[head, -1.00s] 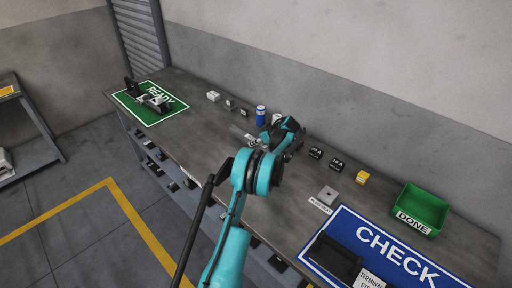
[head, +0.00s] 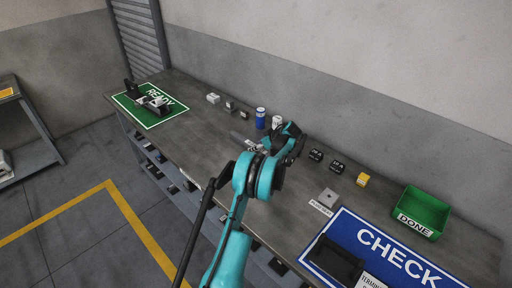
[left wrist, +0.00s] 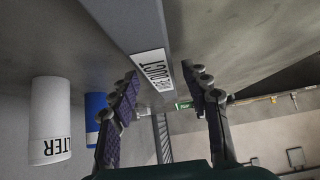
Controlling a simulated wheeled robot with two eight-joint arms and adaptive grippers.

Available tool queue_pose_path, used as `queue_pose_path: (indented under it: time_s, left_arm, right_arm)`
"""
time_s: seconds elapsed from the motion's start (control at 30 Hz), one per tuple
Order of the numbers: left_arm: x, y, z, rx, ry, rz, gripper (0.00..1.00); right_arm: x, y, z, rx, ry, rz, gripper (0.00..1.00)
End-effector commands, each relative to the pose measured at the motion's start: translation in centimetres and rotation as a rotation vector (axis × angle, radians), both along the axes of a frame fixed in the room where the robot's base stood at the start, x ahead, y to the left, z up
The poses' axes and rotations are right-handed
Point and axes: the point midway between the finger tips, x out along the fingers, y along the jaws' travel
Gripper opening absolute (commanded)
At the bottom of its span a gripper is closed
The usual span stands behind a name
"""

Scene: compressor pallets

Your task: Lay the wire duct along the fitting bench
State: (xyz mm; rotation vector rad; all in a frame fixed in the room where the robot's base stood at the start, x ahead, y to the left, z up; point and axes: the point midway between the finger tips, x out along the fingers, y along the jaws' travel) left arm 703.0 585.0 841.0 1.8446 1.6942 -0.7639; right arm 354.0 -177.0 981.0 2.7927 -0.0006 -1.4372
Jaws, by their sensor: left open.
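The wire duct (left wrist: 145,30) is a long grey bar with a white label reading "DUCT". In the left wrist view it runs down from the top edge and ends between the fingers. My left gripper (left wrist: 163,74) is open, one finger on each side of the duct's labelled end; I cannot tell whether either touches it. In the head view the duct (head: 238,136) lies on the fitting bench (head: 205,130), partly hidden by my teal left arm, which also hides most of the gripper. My right gripper is not in view.
A blue can (head: 260,118) and a white filter cylinder (head: 277,122) stand close behind the duct. Small black blocks, a yellow block (head: 362,179) and a green DONE bin (head: 419,212) are to the right. A blue CHECK mat (head: 365,240) and green READY mat (head: 150,119) occupy the ends.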

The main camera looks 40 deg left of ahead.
Motion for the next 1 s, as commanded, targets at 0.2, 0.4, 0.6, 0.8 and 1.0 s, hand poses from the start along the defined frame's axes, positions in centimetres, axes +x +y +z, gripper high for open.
queue_pose_path:
  time_s: [0.2,0.4,0.6,0.8,1.0]
  left_arm:
    - [-0.2,-3.4,3.7,0.001,0.001,-0.004,0.47]
    - [-0.5,-6.1,6.4,0.000,0.001,-0.002,0.47]
    - [-0.7,-7.6,7.8,-0.002,0.002,-0.006,0.47]
    - [-2.1,-11.1,11.7,-0.050,0.039,-0.134,0.47]
    - [-7.0,-18.2,17.7,-0.131,0.107,-0.418,0.47]
  right_arm:
    - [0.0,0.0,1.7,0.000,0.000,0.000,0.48]
    - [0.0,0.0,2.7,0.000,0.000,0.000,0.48]
    - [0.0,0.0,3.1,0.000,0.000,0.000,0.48]
    - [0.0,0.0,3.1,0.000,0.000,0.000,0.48]
    - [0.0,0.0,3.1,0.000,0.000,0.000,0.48]
